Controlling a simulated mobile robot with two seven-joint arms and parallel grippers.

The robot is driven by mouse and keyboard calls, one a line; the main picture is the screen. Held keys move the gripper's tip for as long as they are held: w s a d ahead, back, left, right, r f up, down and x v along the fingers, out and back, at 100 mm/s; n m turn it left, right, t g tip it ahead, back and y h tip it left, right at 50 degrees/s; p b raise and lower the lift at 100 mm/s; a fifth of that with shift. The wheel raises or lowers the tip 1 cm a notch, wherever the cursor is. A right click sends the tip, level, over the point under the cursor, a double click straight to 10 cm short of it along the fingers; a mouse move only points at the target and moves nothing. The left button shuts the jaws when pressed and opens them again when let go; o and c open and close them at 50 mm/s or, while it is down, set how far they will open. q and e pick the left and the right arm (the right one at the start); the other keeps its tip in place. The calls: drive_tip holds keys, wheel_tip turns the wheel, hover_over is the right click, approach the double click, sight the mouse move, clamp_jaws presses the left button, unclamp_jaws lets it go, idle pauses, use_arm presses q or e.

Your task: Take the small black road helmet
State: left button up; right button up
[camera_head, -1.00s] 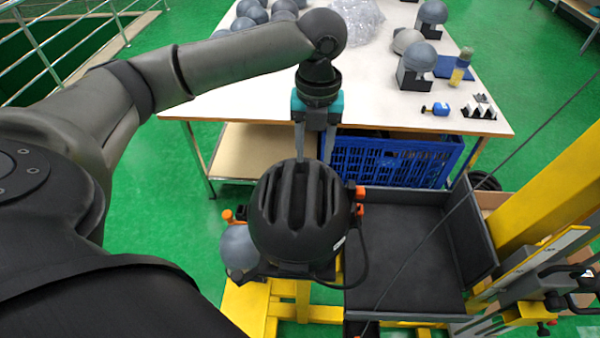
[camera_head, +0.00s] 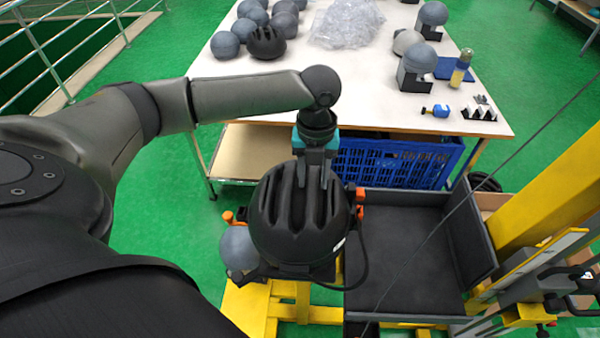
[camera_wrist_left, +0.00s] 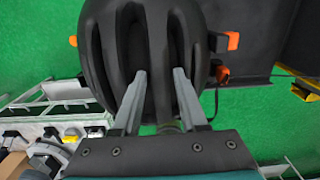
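A black vented helmet (camera_head: 298,225) sits on a headform at the drop tower's carrier, with its long slots facing up. It fills the top of the left wrist view (camera_wrist_left: 150,25). A second black vented helmet (camera_head: 267,42) lies on the table among grey headforms and looks smaller. My left gripper (camera_head: 313,180) is over the helmet at the tower. Its two fingers (camera_wrist_left: 162,75) are apart, one on each side of a rib between slots, with the tips at the shell. Contact with the rib is unclear. My right gripper is not in view.
The white table (camera_head: 300,95) holds grey headforms (camera_head: 252,12), a clear plastic bag (camera_head: 347,22) and small tools. A blue crate (camera_head: 395,162) stands below its edge. A grey ball (camera_head: 238,248) is beside the helmet; a black tray (camera_head: 405,260) and yellow frame are right.

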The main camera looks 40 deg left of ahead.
use_arm(q)
clamp_jaws()
idle(1.2)
